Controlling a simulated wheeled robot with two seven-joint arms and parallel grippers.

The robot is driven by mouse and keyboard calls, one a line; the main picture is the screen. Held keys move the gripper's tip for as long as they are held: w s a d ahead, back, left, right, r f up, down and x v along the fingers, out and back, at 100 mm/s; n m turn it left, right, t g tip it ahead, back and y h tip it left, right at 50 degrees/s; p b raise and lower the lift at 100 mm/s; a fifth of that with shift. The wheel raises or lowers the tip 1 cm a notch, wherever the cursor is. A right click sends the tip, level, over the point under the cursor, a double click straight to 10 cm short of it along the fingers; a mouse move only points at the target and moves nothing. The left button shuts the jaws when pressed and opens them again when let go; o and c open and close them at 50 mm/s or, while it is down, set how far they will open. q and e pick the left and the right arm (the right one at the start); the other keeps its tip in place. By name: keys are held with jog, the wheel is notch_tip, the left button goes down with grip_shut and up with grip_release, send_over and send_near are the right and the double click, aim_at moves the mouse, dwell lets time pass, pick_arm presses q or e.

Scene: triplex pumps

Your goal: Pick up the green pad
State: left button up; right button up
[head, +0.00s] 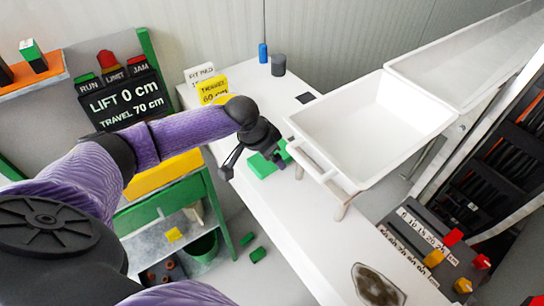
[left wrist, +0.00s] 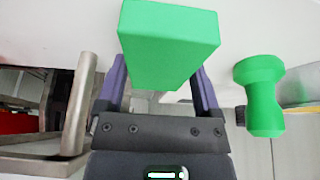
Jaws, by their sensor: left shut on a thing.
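The green pad (head: 262,166) is a plain block at my left gripper (head: 258,158), above or on the white table beside the white tray; I cannot tell whether it touches the table. In the left wrist view the pad (left wrist: 170,42) sits between the two purple fingers of my left gripper (left wrist: 160,85), which is shut on it. The pad hides most of the fingertips. My right gripper is not in view.
A white tray (head: 318,158) with a handle stands close to the right of the gripper. A green spool-shaped piece (left wrist: 262,95) is beside the pad in the wrist view. The white table (head: 300,245) is mostly clear toward the front. A yellow sign (head: 213,88) stands behind.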

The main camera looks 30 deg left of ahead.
pick_arm(q)
jog(key=shift+r, duration=0.1)
jog(key=shift+r, duration=0.4)
notch_tip(320, 180, up, 27)
jog(key=p, duration=0.5)
